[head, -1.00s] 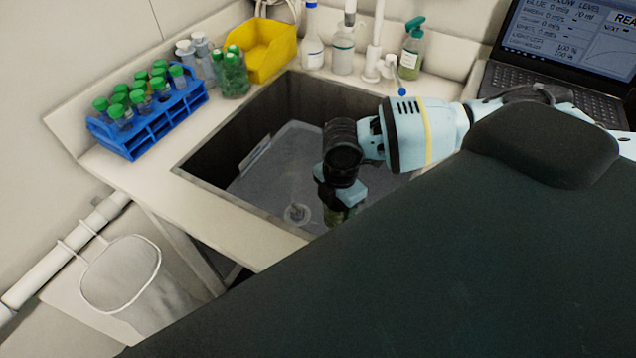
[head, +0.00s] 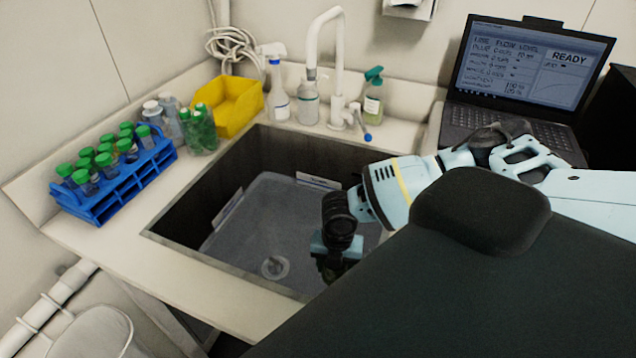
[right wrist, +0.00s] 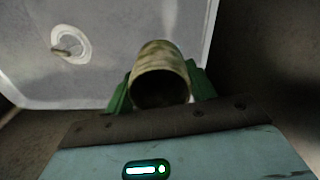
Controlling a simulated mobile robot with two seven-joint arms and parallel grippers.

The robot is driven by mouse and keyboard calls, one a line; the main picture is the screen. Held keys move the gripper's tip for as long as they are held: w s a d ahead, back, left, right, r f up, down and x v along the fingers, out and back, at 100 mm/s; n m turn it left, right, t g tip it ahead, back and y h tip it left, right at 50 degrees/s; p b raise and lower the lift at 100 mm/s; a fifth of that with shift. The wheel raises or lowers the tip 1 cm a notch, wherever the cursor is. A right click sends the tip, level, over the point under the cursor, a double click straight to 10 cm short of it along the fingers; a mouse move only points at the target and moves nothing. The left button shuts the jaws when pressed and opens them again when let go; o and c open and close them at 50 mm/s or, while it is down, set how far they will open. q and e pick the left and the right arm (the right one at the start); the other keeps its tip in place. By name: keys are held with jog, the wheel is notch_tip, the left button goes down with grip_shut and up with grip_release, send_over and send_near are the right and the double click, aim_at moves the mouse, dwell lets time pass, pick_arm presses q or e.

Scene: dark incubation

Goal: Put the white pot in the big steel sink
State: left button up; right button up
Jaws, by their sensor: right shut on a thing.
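My right gripper (head: 335,268) reaches down into the sink's right part, right of the drain. In the right wrist view its green fingers (right wrist: 160,92) are shut on a small pale, stained, round pot (right wrist: 160,60) with a dark opening facing the camera. I take this for the white pot, though it looks cream and olive here. In the head view the pot is mostly hidden by the gripper. My left gripper is not in view.
A blue rack (head: 125,185) of green-capped tubes stands left of the sink. Behind it are a yellow bin (head: 238,108), bottles (head: 279,95) and a white tap (head: 338,60). A laptop (head: 525,70) stands at the right.

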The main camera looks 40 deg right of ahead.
notch_tip(320, 180, down, 4)
jog(key=shift+r, duration=0.1)
jog(key=shift+f, duration=0.25)
jog(key=shift+f+b, duration=0.3)
jog(key=shift+f, duration=1.4)
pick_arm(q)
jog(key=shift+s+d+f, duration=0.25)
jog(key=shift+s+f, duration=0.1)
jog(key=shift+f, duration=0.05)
pick_arm(e)
jog(key=shift+f, duration=0.15)
jog(key=o, duration=1)
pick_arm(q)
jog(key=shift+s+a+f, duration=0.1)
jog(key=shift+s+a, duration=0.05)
pick_arm(e)
jog(key=shift+o, duration=0.2)
